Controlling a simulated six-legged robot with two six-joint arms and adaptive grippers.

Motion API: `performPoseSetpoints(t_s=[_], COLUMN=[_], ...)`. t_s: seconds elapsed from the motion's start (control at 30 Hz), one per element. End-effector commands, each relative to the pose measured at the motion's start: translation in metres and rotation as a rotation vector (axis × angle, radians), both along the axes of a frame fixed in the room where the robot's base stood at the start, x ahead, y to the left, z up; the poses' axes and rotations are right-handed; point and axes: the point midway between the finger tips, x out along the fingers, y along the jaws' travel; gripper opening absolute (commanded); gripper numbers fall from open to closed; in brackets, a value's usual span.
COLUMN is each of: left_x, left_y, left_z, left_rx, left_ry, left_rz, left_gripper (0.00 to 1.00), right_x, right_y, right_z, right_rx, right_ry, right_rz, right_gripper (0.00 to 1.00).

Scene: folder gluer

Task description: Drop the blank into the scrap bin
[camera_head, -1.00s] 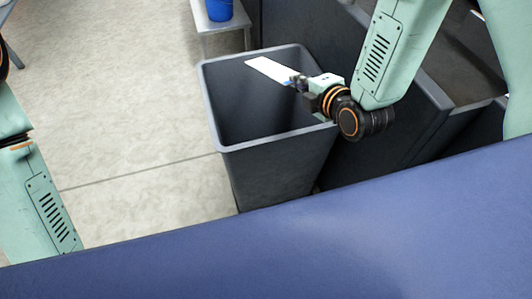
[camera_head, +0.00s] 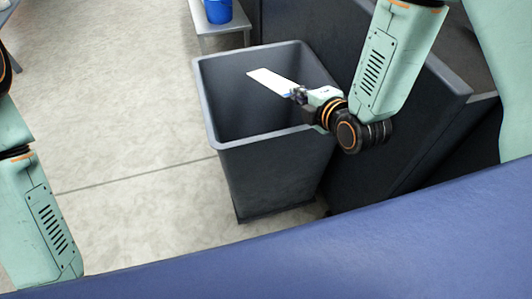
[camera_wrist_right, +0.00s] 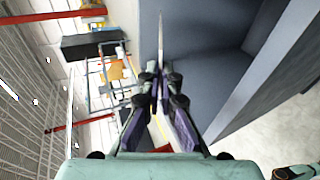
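The blank (camera_head: 270,82) is a thin white flat piece. My right gripper (camera_head: 298,93) is shut on its near end and holds it out over the open mouth of the scrap bin. In the right wrist view the blank (camera_wrist_right: 160,45) shows edge-on between the closed fingers (camera_wrist_right: 160,75). The scrap bin (camera_head: 265,180) is a tall dark grey open-topped container on the floor. What lies at its bottom is hidden. My left arm shows at the left edge of the head view, but its gripper is out of frame.
A dark machine panel (camera_head: 385,150) stands right beside the bin. A small grey table (camera_head: 222,28) with a blue container (camera_head: 218,10) stands behind it. A blue surface (camera_head: 300,255) crosses the front. The floor (camera_head: 120,100) left of the bin is clear.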

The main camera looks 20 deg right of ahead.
Motion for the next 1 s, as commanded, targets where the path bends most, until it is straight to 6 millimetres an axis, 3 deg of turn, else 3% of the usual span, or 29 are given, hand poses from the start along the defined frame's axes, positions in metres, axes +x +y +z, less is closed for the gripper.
performPoseSetpoints(t_s=[0.17,0.53,0.87,1.0], left_x=[0.000,0.000,0.000,0.000], left_y=[0.000,0.000,0.000,0.000], left_z=[0.001,0.001,0.001,0.001], left_rx=[0.000,0.000,0.000,0.000], left_ry=[0.000,0.000,0.000,0.000], left_rz=[0.000,0.000,0.000,0.000], left_gripper=[0.00,0.00,0.00,0.00], right_x=[0.000,0.000,-0.002,-0.016], right_y=[0.000,0.000,-0.001,-0.004], right_z=[0.001,0.001,0.002,0.008], right_rx=[0.000,0.000,0.001,0.003], right_ry=[0.000,0.000,0.000,0.002], right_rz=[0.000,0.000,-0.001,-0.003], right_gripper=[0.00,0.32,0.32,0.32])
